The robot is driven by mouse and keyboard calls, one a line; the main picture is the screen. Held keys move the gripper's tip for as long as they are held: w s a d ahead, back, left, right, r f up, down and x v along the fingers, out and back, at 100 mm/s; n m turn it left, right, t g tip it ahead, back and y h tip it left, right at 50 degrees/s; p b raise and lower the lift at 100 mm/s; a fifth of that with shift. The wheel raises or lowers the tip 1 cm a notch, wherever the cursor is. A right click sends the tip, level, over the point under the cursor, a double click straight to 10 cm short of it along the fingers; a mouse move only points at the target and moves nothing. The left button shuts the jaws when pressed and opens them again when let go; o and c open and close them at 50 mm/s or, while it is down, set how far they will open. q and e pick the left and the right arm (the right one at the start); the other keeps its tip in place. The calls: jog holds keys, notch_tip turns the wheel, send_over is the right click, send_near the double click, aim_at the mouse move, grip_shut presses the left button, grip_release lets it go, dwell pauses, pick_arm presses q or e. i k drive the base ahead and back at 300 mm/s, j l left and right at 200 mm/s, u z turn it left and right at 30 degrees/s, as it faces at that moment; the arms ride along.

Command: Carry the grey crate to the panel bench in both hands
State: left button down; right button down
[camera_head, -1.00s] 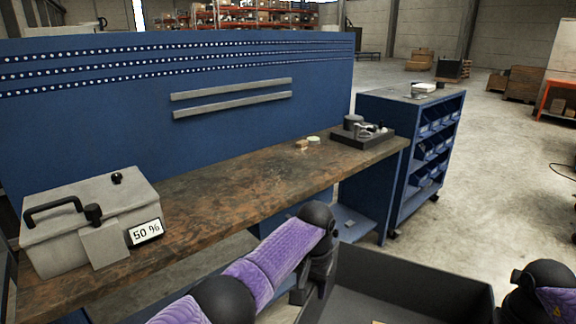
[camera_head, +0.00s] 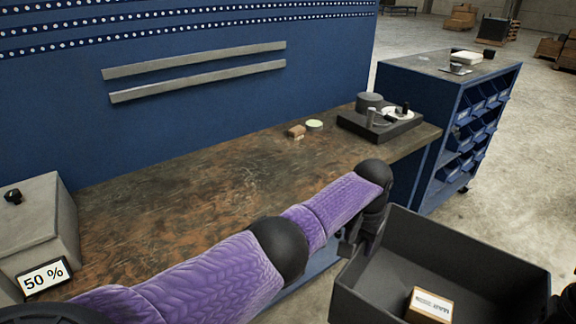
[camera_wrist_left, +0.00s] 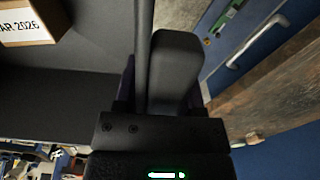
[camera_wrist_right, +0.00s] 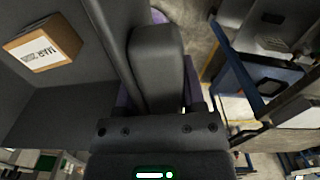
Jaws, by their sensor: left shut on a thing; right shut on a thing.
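The grey crate (camera_head: 480,262) is at the lower right of the head view, in front of the panel bench and apart from it. A small box with a white label (camera_head: 430,305) lies in it. My left gripper (camera_head: 352,240) is shut on the crate's left wall; the left wrist view (camera_wrist_left: 150,95) shows the wall between the fingers. My right gripper (camera_wrist_right: 130,95) is shut on the opposite wall in the right wrist view; only a dark part of that arm shows in the head view. The panel bench (camera_head: 230,175) has a worn brown top and a blue back panel.
A grey case with a "50 %" sign (camera_head: 38,235) stands at the bench's left. A black tray with round parts (camera_head: 385,125), a small brown block (camera_head: 296,131) and a pale disc (camera_head: 314,124) sit toward its right end. A blue bin cabinet (camera_head: 440,110) stands beyond. The bench middle is clear.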

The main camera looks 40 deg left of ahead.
aim_at(252, 178)
jog(key=i+z, duration=0.35)
jog(key=i, duration=0.3)
jog(key=i+l+u, duration=0.15)
jog(key=u, duration=0.35)
jog(key=i+l+u, duration=0.25)
jog(key=u, duration=0.2)
jog(key=l+u, duration=0.15)
jog(key=u, duration=0.25)
jog(key=l+u, duration=0.15)
jog(key=u, duration=0.25)
jog(key=l+u, duration=0.1)
jog(key=u, duration=0.3)
jog(key=k+l+u, duration=0.1)
jog(key=u, duration=0.3)
jog(key=i+u, duration=0.3)
jog(key=i, duration=1)
jog(key=l, duration=0.1)
